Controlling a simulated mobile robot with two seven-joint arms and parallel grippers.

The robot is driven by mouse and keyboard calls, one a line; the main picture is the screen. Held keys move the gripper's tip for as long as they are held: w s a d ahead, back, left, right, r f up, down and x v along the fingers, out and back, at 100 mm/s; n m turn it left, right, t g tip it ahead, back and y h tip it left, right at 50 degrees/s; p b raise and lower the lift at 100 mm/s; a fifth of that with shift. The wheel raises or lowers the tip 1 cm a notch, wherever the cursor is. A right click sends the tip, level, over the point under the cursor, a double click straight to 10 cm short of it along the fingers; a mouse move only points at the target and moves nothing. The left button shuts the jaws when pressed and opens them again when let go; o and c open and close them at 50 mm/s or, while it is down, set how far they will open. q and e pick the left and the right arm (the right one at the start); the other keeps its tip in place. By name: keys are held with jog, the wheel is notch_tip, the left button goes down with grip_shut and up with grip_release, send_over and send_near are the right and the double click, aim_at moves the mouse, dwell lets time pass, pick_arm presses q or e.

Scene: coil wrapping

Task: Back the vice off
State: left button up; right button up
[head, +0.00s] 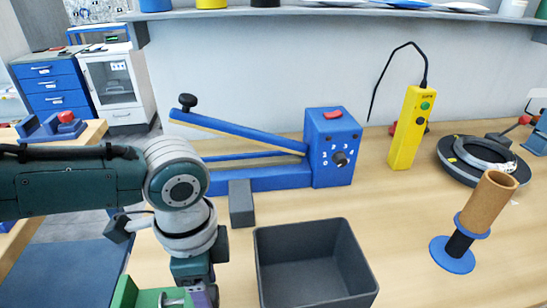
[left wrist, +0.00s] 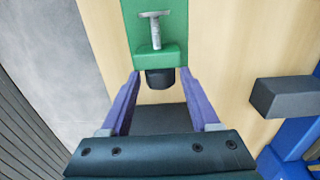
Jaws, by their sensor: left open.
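The green vice (head: 128,294) sits at the bottom left of the head view, at the bench's edge and partly cut off by the frame. In the left wrist view the vice (left wrist: 132,45) shows a grey T-shaped screw handle (left wrist: 156,32) and a dark round part (left wrist: 160,78) below its green body. My left gripper (left wrist: 161,76) is open, its two purple fingers apart on either side of that dark part. I cannot tell whether they touch it. In the head view my left gripper (head: 205,291) is beside the vice, mostly hidden by my wrist. My right gripper is not in view.
A dark open bin (head: 312,222) stands right of my left arm. A blue lever machine (head: 333,150) and a dark grey block (head: 241,203) are behind it. A yellow tester (head: 410,128), a black ring (head: 452,160) and a brown roll on a stand (head: 488,205) are farther right.

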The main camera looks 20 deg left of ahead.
pick_arm(q)
jog(key=g+h+b, duration=0.1)
jog(key=b, duration=0.2)
jog(key=f+g+b, duration=0.1)
jog(key=b, duration=0.2)
jog(key=shift+w+a+g+h, duration=0.2)
jog(key=shift+w+g+h, duration=0.2)
jog(key=shift+r, duration=0.5)
jog(key=shift+f, duration=0.1)
